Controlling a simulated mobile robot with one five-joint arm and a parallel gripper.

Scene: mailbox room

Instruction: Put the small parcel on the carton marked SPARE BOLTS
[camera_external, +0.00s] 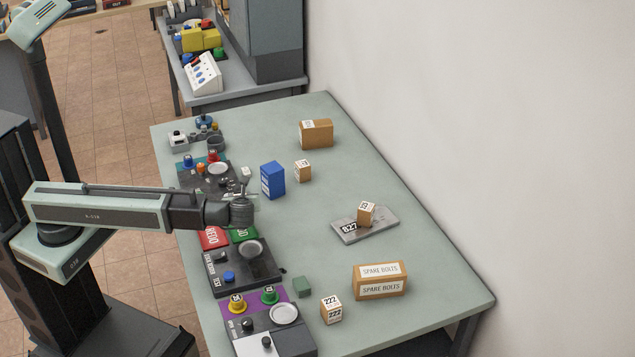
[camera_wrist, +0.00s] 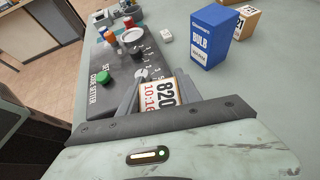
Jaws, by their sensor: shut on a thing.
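The brown carton marked SPARE BOLTS (camera_external: 380,287) stands near the front right of the green table, with white labels on its top and front. My gripper (camera_external: 243,190) is at the left side of the table, over the dark control panels, far left of and behind the carton. In the wrist view my gripper (camera_wrist: 158,88) is shut on a small parcel (camera_wrist: 163,91), tan with a white label reading 820 and red print below. The jaws hide part of it. I cannot make it out in the external view.
A blue BULB box (camera_external: 273,180) and a small box (camera_external: 303,171) stand right of my gripper. A box marked 03 (camera_external: 366,211) sits on the grey 827 plate (camera_external: 384,229).

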